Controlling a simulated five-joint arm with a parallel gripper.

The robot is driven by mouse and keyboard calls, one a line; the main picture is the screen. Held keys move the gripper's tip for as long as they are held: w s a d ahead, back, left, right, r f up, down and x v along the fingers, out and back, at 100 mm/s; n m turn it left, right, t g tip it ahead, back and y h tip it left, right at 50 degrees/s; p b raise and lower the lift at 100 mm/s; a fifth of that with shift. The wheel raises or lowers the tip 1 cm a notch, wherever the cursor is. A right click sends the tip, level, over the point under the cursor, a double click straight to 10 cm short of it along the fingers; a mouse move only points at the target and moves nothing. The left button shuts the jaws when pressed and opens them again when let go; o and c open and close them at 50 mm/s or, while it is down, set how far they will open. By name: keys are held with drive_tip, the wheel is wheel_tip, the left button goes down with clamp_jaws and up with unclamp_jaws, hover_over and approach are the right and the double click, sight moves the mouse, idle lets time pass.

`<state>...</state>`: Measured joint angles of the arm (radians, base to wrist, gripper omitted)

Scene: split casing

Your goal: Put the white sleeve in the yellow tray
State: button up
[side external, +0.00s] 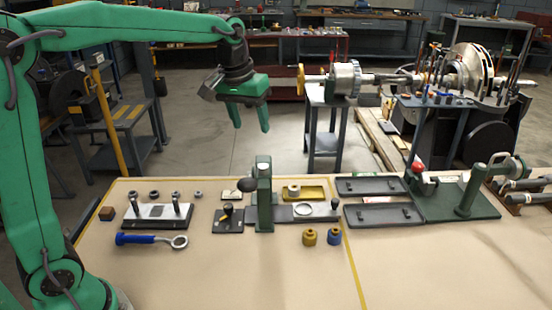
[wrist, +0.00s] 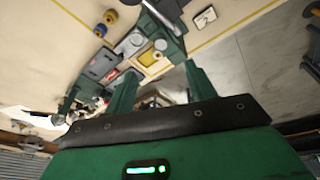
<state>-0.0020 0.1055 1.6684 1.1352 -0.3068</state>
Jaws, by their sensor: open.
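A pale, whitish round sleeve (side external: 293,190) stands at the left part of the yellow tray (side external: 315,190), behind the metal plate. I cannot tell for sure whether it rests inside the tray or against its edge. In the wrist view the tray (wrist: 148,59) shows beyond my fingers, with a pale round part (wrist: 160,44) at its edge that looks like the sleeve. My gripper (side external: 250,121) is open and empty, raised well above and to the left of the tray, with its fingers pointing down.
A green upright fixture (side external: 264,200) stands just left of the tray. Brass (side external: 309,237) and blue (side external: 334,237) cylinders stand in front. Dark trays (side external: 370,186) lie to the right. The front of the bench is clear.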

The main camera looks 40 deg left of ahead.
drive_tip(key=s+f+m+t, duration=0.1)
drive_tip(key=s+f, duration=0.1)
drive_tip(key=s, duration=0.9)
drive_tip(key=s+f+m+t, duration=0.2)
drive_tip(key=s, duration=0.9)
drive_tip(key=shift+s+m, duration=0.3)
